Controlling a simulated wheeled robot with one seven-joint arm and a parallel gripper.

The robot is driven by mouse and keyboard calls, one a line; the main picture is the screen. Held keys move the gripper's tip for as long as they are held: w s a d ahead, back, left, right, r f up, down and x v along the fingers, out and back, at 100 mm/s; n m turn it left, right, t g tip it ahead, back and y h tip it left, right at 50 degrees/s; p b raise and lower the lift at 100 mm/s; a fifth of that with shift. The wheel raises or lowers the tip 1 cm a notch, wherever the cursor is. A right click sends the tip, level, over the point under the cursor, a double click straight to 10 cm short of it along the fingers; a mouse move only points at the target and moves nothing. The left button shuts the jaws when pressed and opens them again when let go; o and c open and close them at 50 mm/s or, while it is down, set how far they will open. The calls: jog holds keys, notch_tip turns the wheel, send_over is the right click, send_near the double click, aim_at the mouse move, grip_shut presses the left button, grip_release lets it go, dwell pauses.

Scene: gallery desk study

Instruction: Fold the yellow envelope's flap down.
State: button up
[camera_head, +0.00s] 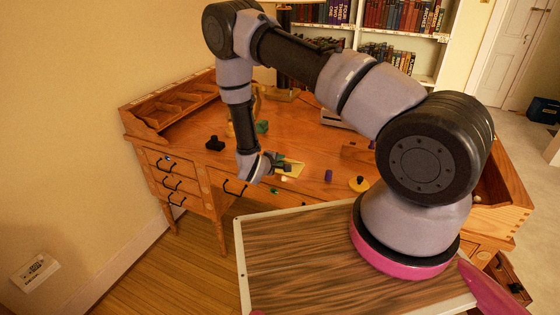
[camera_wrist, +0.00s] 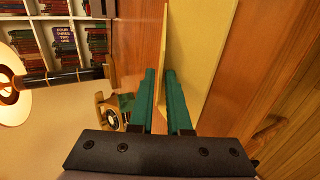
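The yellow envelope (camera_head: 294,169) lies on the wooden desk, partly hidden by my gripper (camera_head: 277,165) in the head view. In the wrist view its yellow body (camera_wrist: 207,50) spreads to the right of the fingers. A thin yellow strip, seemingly the flap (camera_wrist: 164,30) raised and seen nearly edge-on, runs down between the two teal fingers of my gripper (camera_wrist: 160,72). The fingers are slightly apart, one on each side of that strip. I cannot tell whether either finger touches it.
On the desk (camera_head: 315,145) are a purple cylinder (camera_head: 329,175) and a yellow disc with a dark knob (camera_head: 358,184) to the right, a black object (camera_head: 215,143) to the left and a green object (camera_head: 262,127) behind. Bookshelves (camera_head: 400,40) stand behind the desk.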

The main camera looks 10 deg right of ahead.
jog(key=v, duration=1)
jog(key=shift+s+a+r, duration=0.15)
jog(key=shift+s, duration=0.15)
jog(key=s+d+r+m+g, duration=0.25)
jog(key=d+r, duration=0.25)
jog(key=r, duration=0.4)
jog(key=s+d+r+m+g, duration=0.1)
jog(key=d+r+m+g, duration=0.25)
jog(key=r, duration=0.55)
jog(key=s+d+r+m+g, duration=0.2)
jog(key=d+r+m, duration=0.3)
jog(key=r, duration=0.4)
jog(key=s+r+m+t+y, duration=0.2)
jog(key=s+r+y, duration=0.2)
jog(key=s+r, duration=0.4)
jog(key=s+a+r+m+t+y, duration=0.1)
jog(key=s+r+t+y, duration=0.2)
jog(key=s+r+y, duration=0.2)
jog(key=s+r, duration=0.3)
jog(key=r, duration=0.4)
jog(key=shift+a+r+m+y, duration=0.2)
jog(key=shift+a+m+y, duration=0.1)
jog(key=shift+m, duration=0.1)
